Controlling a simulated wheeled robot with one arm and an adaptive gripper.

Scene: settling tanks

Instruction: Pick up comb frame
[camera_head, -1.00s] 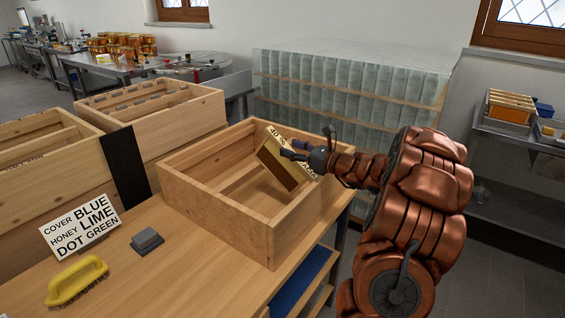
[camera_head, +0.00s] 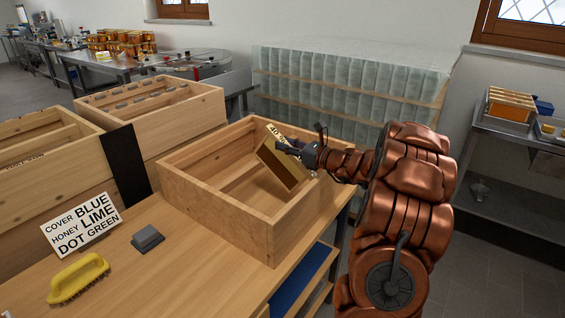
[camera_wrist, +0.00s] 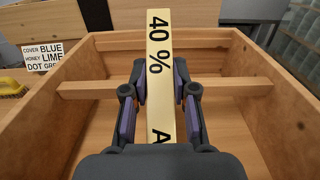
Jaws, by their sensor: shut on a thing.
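The comb frame (camera_head: 278,172) is a wooden frame with a pale top bar marked "40 %". It is tilted in the head view, at the right side of an open wooden box (camera_head: 217,221), partly within its walls. My gripper (camera_head: 297,150) is shut on the top bar. In the wrist view the bar (camera_wrist: 159,45) runs between the two dark fingers with purple pads (camera_wrist: 160,85), and the box wall (camera_wrist: 52,125) surrounds it. The frame's lower end is hidden, so I cannot tell whether it touches the box floor.
Other wooden boxes (camera_head: 165,120) stand behind. Wrapped stacked jars (camera_head: 350,75) stand beyond the box.

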